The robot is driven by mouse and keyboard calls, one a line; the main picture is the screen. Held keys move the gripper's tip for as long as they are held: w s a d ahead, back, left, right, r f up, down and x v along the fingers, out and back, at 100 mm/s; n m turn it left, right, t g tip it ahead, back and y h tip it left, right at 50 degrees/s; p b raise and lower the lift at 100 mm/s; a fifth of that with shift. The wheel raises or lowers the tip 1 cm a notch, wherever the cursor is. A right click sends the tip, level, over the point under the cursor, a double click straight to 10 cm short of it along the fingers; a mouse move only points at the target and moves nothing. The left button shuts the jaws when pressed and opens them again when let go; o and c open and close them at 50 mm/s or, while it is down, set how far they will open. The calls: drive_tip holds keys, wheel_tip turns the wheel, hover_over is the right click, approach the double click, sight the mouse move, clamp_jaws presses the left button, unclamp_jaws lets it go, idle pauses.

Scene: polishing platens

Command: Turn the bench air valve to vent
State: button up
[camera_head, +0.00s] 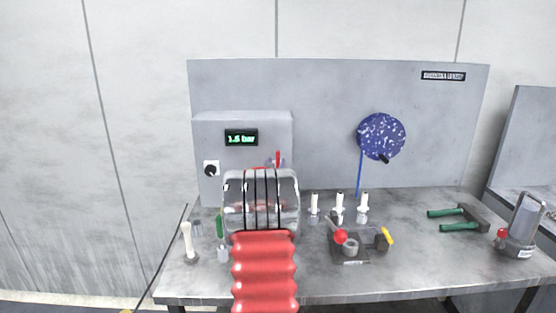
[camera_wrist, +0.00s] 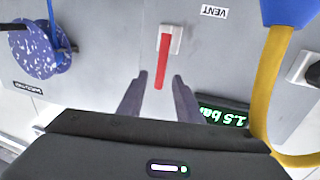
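The bench air valve has a red lever (camera_wrist: 162,62) on a pale square mount (camera_wrist: 172,38); in the wrist view the lever hangs down from the mount. A VENT label (camera_wrist: 214,11) is beside the mount, up and to the right. In the head view the lever (camera_head: 278,158) shows upright just above my arm, its lower part hidden. My gripper (camera_wrist: 160,75) is open and empty. The lever's free end appears between the two fingers; contact is not visible. A display (camera_wrist: 222,113) reads 1.5 bar, also in the head view (camera_head: 241,138).
The grey control box (camera_head: 243,118) carries a black knob (camera_head: 211,170). A blue speckled disc (camera_head: 381,137) is on the back panel. On the bench (camera_head: 300,285) are several white-topped fittings, a small dark fixture (camera_head: 352,262) and green-handled tools (camera_head: 460,218). A yellow hose (camera_wrist: 270,80) curves close to my gripper.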

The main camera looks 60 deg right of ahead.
sight(278, 159)
drive_tip(key=shift+x, duration=2.75)
clamp_jaws()
drive_tip(key=shift+a, duration=0.1)
